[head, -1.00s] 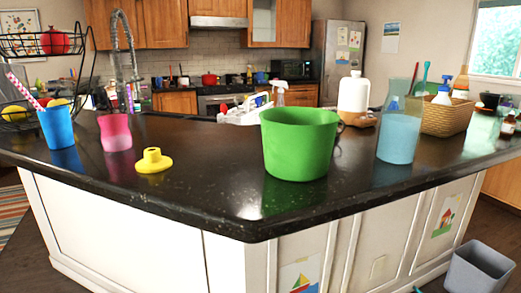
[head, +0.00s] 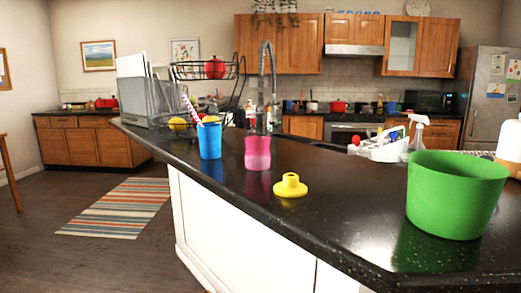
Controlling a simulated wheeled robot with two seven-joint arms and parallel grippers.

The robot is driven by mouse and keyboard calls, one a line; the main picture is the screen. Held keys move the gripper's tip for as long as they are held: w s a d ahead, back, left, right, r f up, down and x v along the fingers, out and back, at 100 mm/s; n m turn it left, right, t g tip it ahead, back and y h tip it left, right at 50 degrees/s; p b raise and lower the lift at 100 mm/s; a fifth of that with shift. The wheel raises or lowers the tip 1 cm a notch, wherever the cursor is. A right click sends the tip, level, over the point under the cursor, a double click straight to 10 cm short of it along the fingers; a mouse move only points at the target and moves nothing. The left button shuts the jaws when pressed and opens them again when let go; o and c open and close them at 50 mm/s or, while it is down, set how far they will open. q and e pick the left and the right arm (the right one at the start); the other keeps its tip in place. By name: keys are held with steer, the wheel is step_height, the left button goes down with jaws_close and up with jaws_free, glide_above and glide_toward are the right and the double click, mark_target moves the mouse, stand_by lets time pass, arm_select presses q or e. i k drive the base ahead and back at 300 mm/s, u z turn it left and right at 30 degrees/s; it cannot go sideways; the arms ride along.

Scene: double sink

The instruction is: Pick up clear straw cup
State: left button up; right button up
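A blue cup (head: 210,141) stands on the dark countertop left of centre, with a pink-and-white striped straw (head: 190,108) leaning out of its top to the left. A pink vessel (head: 258,153) stands just right of it; its upper part looks see-through, and I cannot tell whether it has a straw. I cannot tell for sure which of these is the clear straw cup; the blue cup looks opaque. Neither of my grippers is in view.
A yellow flanged piece (head: 290,186) and a big green tub (head: 455,195) stand on the counter (head: 345,215). A wire rack (head: 210,72) and a tall faucet (head: 266,80) rise behind the cups. A striped rug (head: 118,208) lies on open floor to the left.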

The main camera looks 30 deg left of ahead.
mark_target(257, 139)
steer(key=k, duration=0.5)
steer(key=z, duration=1.25)
steer(key=i, duration=1)
steer(key=u, duration=1.9)
